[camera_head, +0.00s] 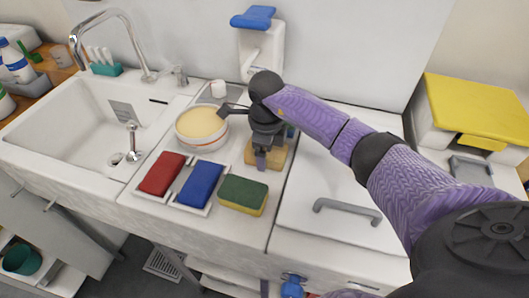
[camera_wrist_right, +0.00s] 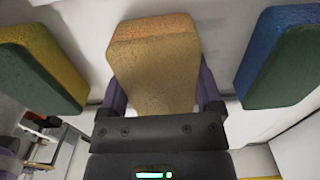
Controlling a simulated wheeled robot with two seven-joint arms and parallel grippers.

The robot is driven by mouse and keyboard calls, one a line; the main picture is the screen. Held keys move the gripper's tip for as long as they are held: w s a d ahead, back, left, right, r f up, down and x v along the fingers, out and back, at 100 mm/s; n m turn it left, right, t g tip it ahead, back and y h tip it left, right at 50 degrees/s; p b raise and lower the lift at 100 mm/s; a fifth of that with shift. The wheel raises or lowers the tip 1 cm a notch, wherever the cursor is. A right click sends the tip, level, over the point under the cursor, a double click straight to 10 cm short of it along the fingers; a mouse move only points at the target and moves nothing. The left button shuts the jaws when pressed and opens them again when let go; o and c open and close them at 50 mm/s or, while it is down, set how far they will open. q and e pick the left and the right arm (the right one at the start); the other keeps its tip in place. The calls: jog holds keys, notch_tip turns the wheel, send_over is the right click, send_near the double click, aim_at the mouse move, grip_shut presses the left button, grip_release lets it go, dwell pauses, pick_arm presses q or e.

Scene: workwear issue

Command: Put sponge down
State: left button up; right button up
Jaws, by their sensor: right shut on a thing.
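My right gripper (camera_head: 262,157) points down over the counter beside the sink, shut on a tan-yellow sponge (camera_head: 277,158). In the right wrist view the sponge (camera_wrist_right: 153,65) sits between the two fingers (camera_wrist_right: 160,95). It is at or just above the counter; I cannot tell whether it touches. A green-and-yellow sponge (camera_head: 243,195) lies nearer the front edge and also shows at the left of the wrist view (camera_wrist_right: 40,62). A blue-and-green sponge (camera_wrist_right: 282,60) is on the other side, mostly hidden behind my gripper in the head view. My left gripper is not in view.
Red (camera_head: 162,174) and blue (camera_head: 200,183) pads lie in white trays left of the green sponge. A round bowl with yellow contents (camera_head: 201,125) stands left of my gripper. The sink (camera_head: 75,120) is further left. A white lid with a grey handle (camera_head: 347,209) is to the right.

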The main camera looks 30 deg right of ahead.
jog(key=shift+f, duration=0.2)
jog(key=o, duration=1)
jog(key=shift+s, duration=0.1)
jog(key=shift+c, duration=0.2)
jog(key=shift+f, duration=0.1)
jog(key=shift+r, duration=0.3)
notch_tip(320, 180, up, 12)
jog(key=shift+r+p, duration=0.1)
jog(key=shift+p, duration=1.1)
